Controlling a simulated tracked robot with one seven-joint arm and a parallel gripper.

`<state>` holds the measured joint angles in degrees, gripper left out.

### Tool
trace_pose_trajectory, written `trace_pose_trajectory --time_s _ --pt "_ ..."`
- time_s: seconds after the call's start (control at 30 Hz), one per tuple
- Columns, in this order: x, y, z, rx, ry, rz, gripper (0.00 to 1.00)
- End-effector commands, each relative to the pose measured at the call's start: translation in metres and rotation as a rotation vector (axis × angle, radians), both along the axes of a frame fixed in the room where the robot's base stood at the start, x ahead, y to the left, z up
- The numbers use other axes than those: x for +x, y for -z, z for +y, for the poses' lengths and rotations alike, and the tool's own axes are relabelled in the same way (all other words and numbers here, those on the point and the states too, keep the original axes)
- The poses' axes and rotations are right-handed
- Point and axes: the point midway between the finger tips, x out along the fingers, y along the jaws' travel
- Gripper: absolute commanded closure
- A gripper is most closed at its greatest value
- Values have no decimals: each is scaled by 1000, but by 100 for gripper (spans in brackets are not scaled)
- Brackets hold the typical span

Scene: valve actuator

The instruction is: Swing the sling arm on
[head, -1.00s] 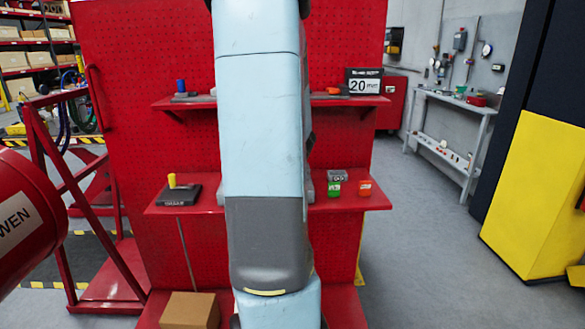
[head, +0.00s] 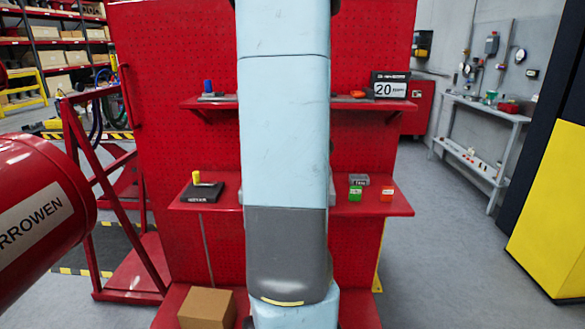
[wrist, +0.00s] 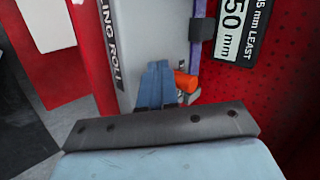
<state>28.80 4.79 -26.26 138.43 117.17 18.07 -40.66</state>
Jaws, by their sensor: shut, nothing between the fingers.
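In the wrist view my gripper (wrist: 155,85) shows its two light-blue fingers together, with nothing between them. They point at a pale grey panel (wrist: 150,35) whose side carries lettering ending in "ING ROLL". A small orange, rounded part (wrist: 186,82) shows just right of the fingertips. I cannot tell whether the fingers touch it or the panel. I cannot pick out the sling arm with certainty in either view. In the head view my arm fills the middle and hides the gripper.
A large red cylinder (head: 40,215) lettered "RROWEN" is close at left. A red pegboard stand (head: 380,60) with shelves and small blocks faces me. A cardboard box (head: 207,306) sits low on it. A yellow and black cabinet (head: 550,210) stands right. Grey floor (head: 450,270) is open between.

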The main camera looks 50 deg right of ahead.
Motion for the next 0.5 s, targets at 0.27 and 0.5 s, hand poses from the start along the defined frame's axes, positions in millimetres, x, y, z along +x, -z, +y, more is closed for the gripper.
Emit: trace_pose_trajectory --time_s 0.27,0.5 --pt "-11 -24 19 -2 1 -3 100" --pt "-20 -41 34 -3 4 -3 100"
